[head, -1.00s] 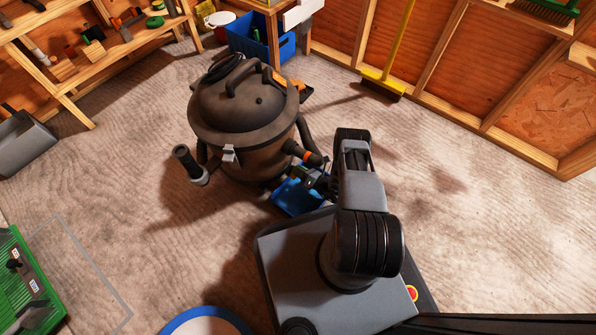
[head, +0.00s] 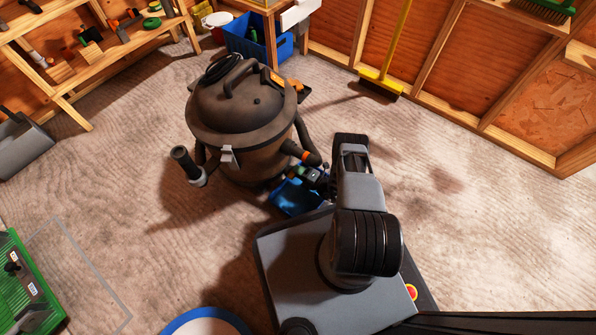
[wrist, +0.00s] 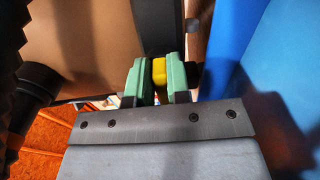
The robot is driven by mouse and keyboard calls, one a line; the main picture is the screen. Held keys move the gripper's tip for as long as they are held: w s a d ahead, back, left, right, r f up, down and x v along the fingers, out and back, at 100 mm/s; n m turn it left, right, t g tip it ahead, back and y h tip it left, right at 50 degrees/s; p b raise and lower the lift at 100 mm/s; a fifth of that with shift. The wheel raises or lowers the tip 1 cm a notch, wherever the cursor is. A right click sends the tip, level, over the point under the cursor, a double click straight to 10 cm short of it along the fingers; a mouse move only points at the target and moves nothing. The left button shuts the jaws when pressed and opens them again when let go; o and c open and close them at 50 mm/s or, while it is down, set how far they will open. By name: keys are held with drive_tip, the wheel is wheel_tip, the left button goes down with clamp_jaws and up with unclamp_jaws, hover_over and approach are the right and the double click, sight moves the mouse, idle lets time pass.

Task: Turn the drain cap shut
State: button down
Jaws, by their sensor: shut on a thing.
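A brown-black shop vacuum (head: 243,150) stands on the floor, left of my arm. In the wrist view its tan-looking tank wall (wrist: 95,40) fills the upper left. My gripper (head: 307,175) is low beside the tank, partly hidden by my arm in the head view. In the wrist view my gripper (wrist: 157,78) has its two green-padded fingers shut on a small yellow part, which looks like the drain cap (wrist: 158,70). The cap's seat and thread are hidden. In the head view the cap cannot be made out.
A blue tray (head: 290,201) lies on the floor below my gripper and rises close on the right in the wrist view (wrist: 285,90). The vacuum's black hose (head: 305,133) hangs just above my gripper. Open floor (head: 470,200) lies to the right.

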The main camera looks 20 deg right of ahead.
drive_tip(key=shift+s+f+m, duration=0.1)
drive_tip(key=shift+m, duration=0.3)
drive_tip(key=shift+d, duration=0.1)
drive_tip(key=c, duration=1.3)
unclamp_jaws()
drive_tip(key=shift+c, duration=0.2)
drive_tip(key=shift+o, duration=1.3)
